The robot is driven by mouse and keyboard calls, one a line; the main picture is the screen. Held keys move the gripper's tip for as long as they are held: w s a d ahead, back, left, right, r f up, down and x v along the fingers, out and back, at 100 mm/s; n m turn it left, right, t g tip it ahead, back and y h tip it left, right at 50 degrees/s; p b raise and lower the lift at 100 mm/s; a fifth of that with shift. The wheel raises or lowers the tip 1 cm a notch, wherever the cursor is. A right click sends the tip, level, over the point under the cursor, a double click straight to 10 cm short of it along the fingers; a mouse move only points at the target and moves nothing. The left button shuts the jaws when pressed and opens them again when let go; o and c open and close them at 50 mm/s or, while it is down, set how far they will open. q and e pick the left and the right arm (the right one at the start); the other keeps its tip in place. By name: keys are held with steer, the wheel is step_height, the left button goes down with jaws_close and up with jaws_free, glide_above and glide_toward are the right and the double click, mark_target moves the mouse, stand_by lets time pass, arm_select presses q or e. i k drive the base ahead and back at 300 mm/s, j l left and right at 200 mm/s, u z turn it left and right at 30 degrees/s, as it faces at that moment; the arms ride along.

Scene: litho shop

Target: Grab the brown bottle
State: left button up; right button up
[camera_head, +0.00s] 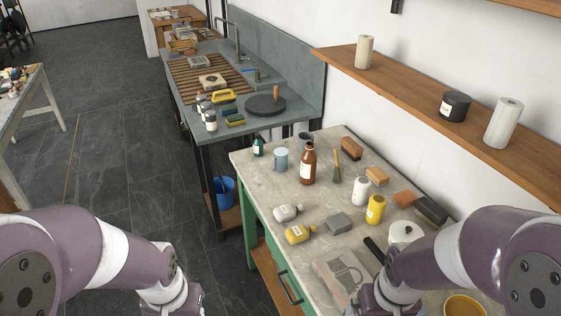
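The brown bottle (308,167) stands upright on the grey tabletop of the green workbench (258,185), near its far end. It has a white label and a narrow neck. A light-blue mug stands just left of it and a brush just right. Both of my arms come in from the lower corners, the left over the floor and the right over the near part of the bench. Their grippers are below the picture's bottom edge, so their fingers do not show. Both arms are well apart from the bottle.
A light-blue mug (281,159), a small green bottle (259,147) and a brush (336,170) stand close to the brown bottle. A wooden shelf (420,105) runs above the right side.

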mark_target(309, 160)
steer(key=i+j, duration=0.5)
steer(key=i, duration=0.15)
steer(key=i+j, duration=0.5)
steer(key=i, duration=0.2)
steer(key=i+j+z, duration=0.9)
steer(key=j, duration=0.2)
steer(key=j+z, duration=0.2)
steer(key=j, duration=0.15)
steer(key=i+j+z, duration=0.2)
steer(key=j, duration=0.15)
steer(key=i+j+z, duration=0.1)
steer(key=j+z, duration=0.15)
steer(key=j, duration=0.15)
steer(key=z, duration=0.15)
